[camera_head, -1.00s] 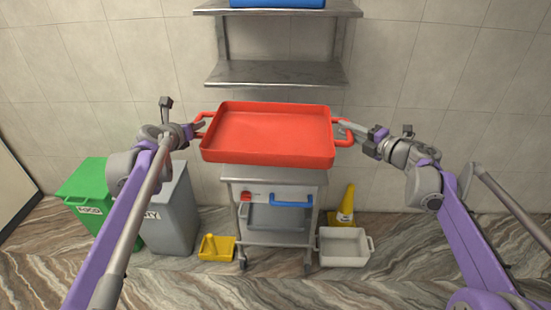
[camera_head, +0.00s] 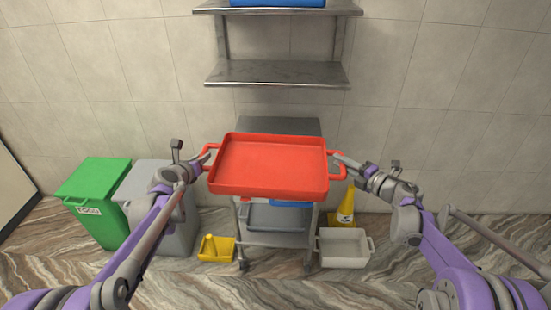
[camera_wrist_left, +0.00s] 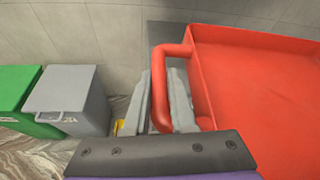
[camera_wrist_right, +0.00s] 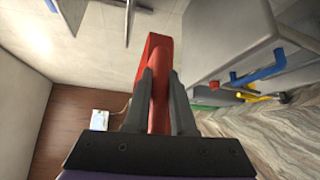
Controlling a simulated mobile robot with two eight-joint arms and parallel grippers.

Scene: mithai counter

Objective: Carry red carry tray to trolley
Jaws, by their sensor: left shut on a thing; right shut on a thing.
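The red carry tray (camera_head: 270,165) is an empty, shallow tray with a handle at each end. In the head view it is held in front of the trolley (camera_head: 279,127) and hides part of its top and upper front. My left gripper (camera_head: 206,160) is shut on the tray's left handle; the left wrist view shows that handle (camera_wrist_left: 168,90) between the fingers. My right gripper (camera_head: 340,164) is shut on the right handle, and the red handle also shows between the fingers in the right wrist view (camera_wrist_right: 158,100). I cannot tell whether the tray touches the trolley.
A green bin (camera_head: 95,195) and a grey bin (camera_head: 150,190) stand left of the trolley. A yellow dustpan (camera_head: 216,249), a white tub (camera_head: 343,249) and a yellow cone (camera_head: 346,207) are on the floor. Metal shelves (camera_head: 277,73) hang on the wall above.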

